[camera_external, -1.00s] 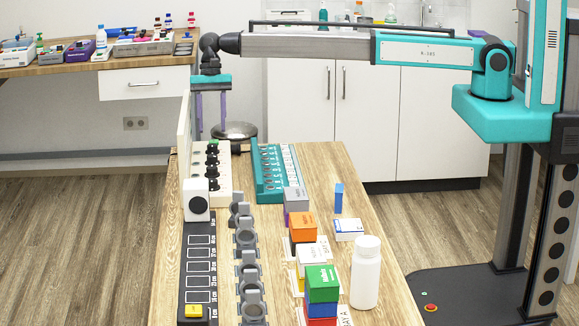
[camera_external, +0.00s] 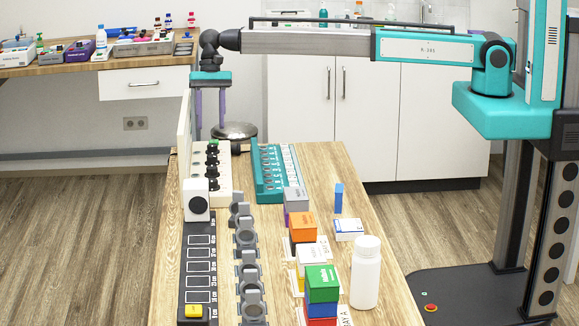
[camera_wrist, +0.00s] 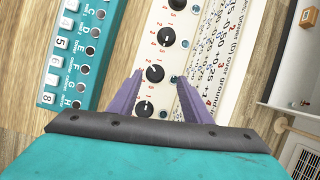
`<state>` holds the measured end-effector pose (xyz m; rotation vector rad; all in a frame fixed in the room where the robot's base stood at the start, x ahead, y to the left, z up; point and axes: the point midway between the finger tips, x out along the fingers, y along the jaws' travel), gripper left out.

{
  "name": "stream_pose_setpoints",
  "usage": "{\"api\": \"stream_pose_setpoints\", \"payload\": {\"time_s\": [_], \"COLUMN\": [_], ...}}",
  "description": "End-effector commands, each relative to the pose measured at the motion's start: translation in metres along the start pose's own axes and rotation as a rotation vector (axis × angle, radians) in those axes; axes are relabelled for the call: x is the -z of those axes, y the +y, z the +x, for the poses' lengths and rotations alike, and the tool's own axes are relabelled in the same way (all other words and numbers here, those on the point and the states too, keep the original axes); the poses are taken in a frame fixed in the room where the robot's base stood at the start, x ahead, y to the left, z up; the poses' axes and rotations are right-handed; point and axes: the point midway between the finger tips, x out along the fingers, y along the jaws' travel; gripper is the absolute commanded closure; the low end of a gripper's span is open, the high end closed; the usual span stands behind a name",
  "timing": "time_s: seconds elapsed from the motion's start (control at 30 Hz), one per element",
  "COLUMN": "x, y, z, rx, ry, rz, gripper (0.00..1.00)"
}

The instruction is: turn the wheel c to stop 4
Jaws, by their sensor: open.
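A cream panel (camera_external: 224,186) near the table's far left carries a row of black wheels (camera_external: 212,172). In the wrist view, several wheels with white pointer marks and small red numbers show on the panel. One wheel (camera_wrist: 155,73) lies between my fingertips in that picture; another (camera_wrist: 145,109) is nearer my palm and another (camera_wrist: 166,37) is beyond. I cannot read which wheel is c. My gripper (camera_external: 210,124) is open and empty, pointing down above the panel's far end. Its purple fingers also show in the wrist view (camera_wrist: 158,79). Contact with a wheel cannot be seen.
A teal block with lettered holes (camera_wrist: 75,50) stands beside the panel. An upright white board (camera_external: 184,125) runs along the panel's other side. Nearer on the table are grey clamps (camera_external: 246,260), coloured boxes (camera_external: 322,284) and a white bottle (camera_external: 366,275).

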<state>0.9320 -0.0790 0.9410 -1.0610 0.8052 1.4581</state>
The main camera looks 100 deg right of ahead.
Motion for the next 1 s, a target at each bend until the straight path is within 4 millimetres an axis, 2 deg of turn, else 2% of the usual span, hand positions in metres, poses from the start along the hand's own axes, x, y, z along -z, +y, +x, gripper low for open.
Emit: {"api": "stream_pose_setpoints", "payload": {"time_s": [0.53,0.77,1.0], "x": [0.015,0.011,-0.001], "y": [0.021,0.033,0.047], "z": [-0.009,-0.016,-0.024], "rx": [0.025,0.001,-0.047], "ry": [0.192,0.315,0.456], "rz": [-0.685,-0.997,-1.286], "gripper": [0.55,0.55,0.55]}}
